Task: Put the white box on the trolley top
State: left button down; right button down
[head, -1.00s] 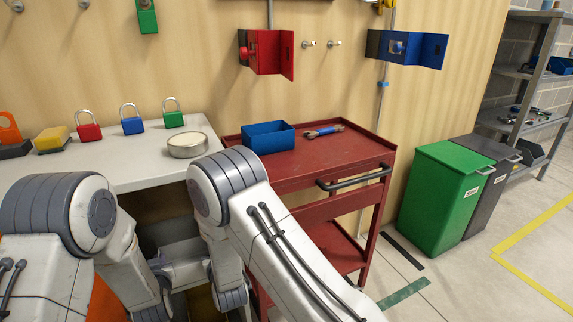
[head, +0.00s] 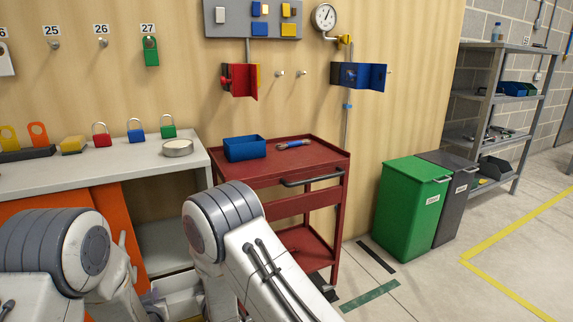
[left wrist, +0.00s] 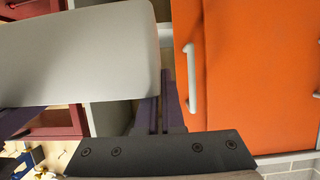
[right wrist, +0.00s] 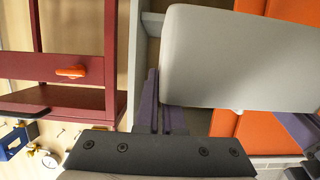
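A white box shows large and close in the left wrist view (left wrist: 80,55) and the right wrist view (right wrist: 235,60). It lies between my two grippers, with its ends beside their fingers. My left gripper (left wrist: 160,108) and my right gripper (right wrist: 163,100) each have their dark purple fingers close together, with no visible gap holding anything. I cannot tell how firmly they touch the box. In the head view my arms largely hide the grippers and box.
A pale bench (head: 110,167) with padlocks and a round tin (head: 178,148) stands left of the trolley, over orange doors. Green (head: 411,205) and grey bins stand to the right. The trolley top has bare room at its front and right. Open floor lies at right.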

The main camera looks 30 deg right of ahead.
aim_at(260, 167)
jog(key=k, duration=0.9)
jog(key=z, duration=1.85)
jog(key=i, duration=1.4)
jog(key=u, duration=2.2)
jog(key=i, duration=0.1)
jog(key=z, duration=0.35)
